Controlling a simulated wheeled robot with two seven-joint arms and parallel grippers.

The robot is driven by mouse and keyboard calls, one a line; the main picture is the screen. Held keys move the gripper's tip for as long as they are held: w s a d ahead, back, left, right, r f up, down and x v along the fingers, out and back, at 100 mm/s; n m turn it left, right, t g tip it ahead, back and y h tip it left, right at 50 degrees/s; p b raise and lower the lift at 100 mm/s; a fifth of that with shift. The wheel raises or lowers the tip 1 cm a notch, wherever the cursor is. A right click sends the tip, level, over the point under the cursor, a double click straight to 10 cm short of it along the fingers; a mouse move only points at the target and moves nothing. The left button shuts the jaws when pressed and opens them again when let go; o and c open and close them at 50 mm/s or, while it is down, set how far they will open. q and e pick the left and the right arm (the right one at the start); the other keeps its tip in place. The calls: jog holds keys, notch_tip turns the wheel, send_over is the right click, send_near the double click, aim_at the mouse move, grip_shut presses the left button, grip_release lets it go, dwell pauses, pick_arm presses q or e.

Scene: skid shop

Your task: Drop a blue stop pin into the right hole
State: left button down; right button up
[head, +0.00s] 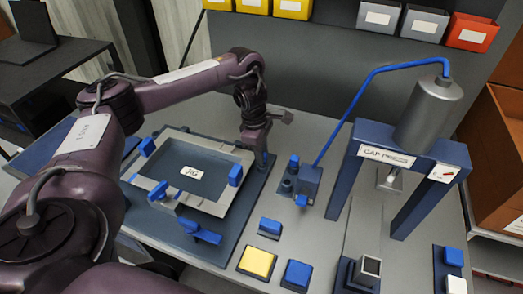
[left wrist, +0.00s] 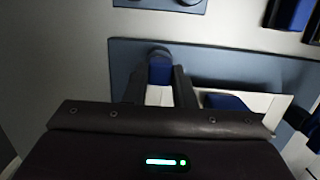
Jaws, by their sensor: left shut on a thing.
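My left gripper (head: 258,150) is over the right edge of the blue jig base plate (head: 225,240). It is shut on a blue stop pin (head: 265,159), which also shows between the fingers in the left wrist view (left wrist: 160,71). The pin's far end is close to the plate. I cannot tell whether it is in a hole, and the right hole itself is hidden by the gripper and pin. The grey jig frame (head: 213,208) lies left of the gripper, with blue clamps around it. My right gripper is not in view.
A blue fixture (head: 308,184) with upright blue knobs stands right of the gripper. A cap press (head: 425,165) with a blue hose is farther right. Yellow (head: 257,263) and blue (head: 297,274) blocks sit at the front. Bins (head: 471,33) line the back.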

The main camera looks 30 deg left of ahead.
pick_arm(q)
jog(key=shift+f, duration=0.2)
dwell(0.5)
jog(key=c, duration=0.7)
grip_release()
jog(key=shift+c, duration=0.2)
jog(key=shift+r, duration=0.15)
jog(key=shift+r+p, duration=1.05)
jog(key=shift+r, duration=0.25)
jog(key=shift+r+p, duration=2.05)
jog(key=shift+p, duration=0.05)
